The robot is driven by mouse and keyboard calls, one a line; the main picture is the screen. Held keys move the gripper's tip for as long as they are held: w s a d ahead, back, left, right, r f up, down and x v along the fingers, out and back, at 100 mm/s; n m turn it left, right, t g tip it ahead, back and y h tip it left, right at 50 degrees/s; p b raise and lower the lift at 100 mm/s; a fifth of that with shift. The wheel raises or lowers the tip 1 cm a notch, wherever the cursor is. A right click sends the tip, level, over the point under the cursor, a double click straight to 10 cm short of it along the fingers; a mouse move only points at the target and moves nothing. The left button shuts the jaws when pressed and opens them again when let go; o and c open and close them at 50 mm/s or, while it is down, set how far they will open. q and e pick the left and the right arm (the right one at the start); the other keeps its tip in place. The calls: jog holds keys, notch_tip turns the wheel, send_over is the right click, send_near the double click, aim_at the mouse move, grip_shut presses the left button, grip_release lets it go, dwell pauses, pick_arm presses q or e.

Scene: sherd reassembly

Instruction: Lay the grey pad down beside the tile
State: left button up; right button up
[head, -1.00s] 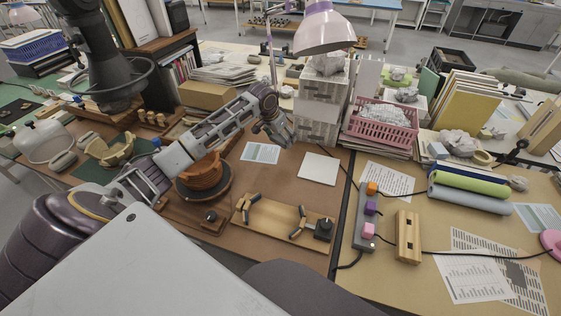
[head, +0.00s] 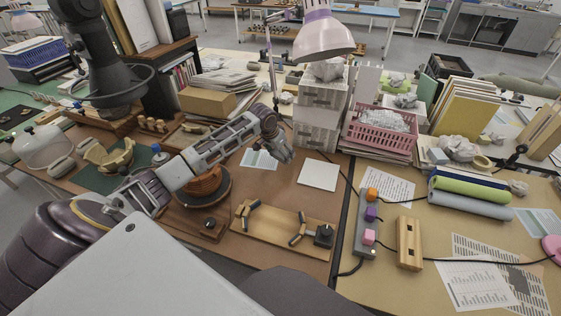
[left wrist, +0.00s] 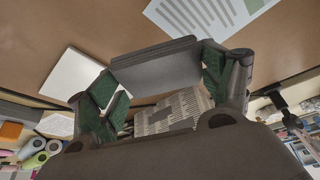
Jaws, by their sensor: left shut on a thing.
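My left gripper (head: 283,152) is over the brown table, just left of the white square tile (head: 319,175). In the left wrist view the grey pad (left wrist: 155,66), a dark flat slab, sits between the green-lined fingers, and the gripper is shut on it. The pad is hard to make out in the head view, behind the fingers. The tile also shows in the left wrist view (left wrist: 72,80), lying flat beyond the left finger and apart from the pad. My right gripper is in neither view.
A printed sheet (head: 259,159) lies left of the gripper. Grey drawer boxes (head: 320,118) stand behind it, under a pink lamp (head: 323,42). A wooden board (head: 275,227) with dark pieces is in front. A clay bowl (head: 203,181) on a turntable is at left.

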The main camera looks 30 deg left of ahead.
aim_at(280, 166)
pick_arm(q)
jog(key=shift+f, duration=2.5)
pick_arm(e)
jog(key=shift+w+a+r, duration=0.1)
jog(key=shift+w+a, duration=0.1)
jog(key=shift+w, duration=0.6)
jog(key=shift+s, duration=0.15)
pick_arm(q)
jog(key=o, duration=1)
jog(key=shift+f, duration=0.1)
jog(key=shift+o, duration=0.2)
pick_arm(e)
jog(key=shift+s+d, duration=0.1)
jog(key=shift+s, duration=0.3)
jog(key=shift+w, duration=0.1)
pick_arm(q)
jog(key=shift+b, duration=0.3)
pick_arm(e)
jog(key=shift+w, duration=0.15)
